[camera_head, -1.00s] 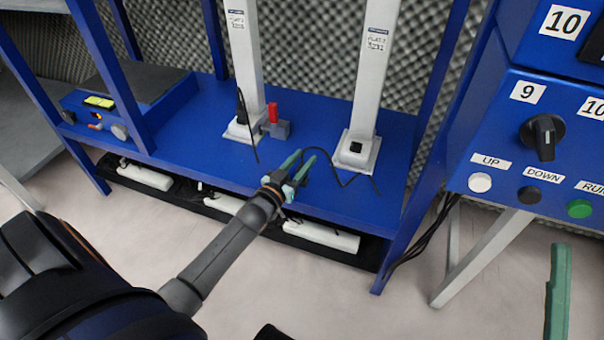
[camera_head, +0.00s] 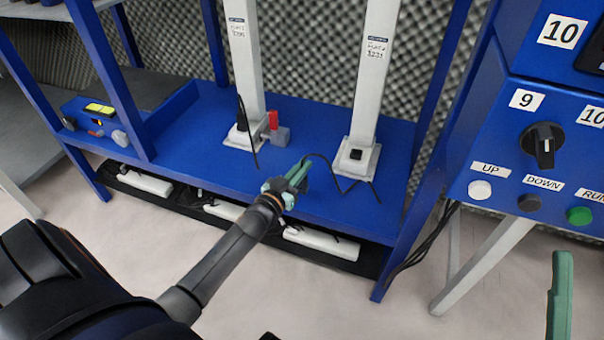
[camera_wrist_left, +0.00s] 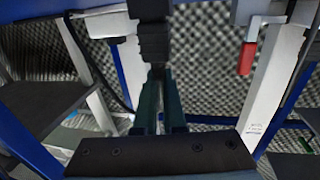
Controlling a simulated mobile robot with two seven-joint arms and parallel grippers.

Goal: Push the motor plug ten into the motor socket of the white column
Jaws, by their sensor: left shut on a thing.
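My left gripper (camera_head: 298,175) is over the front of the blue shelf, its green fingers shut on the black motor plug, which is barely visible in the head view. In the left wrist view the plug (camera_wrist_left: 153,38) is a dark block at the fingertips (camera_wrist_left: 160,85). A black cable runs from the gripper towards the right white column (camera_head: 371,80), whose foot bears a black socket (camera_head: 355,154). The gripper is left of that foot and apart from it. One green finger of my right gripper (camera_head: 561,295) shows at lower right; its opening is hidden.
The left white column (camera_head: 246,70) has a black plug and cable, with a red-handled grey part (camera_head: 277,130) beside its foot. White power strips (camera_head: 322,243) lie below the shelf. A blue control panel (camera_head: 500,150) stands at right.

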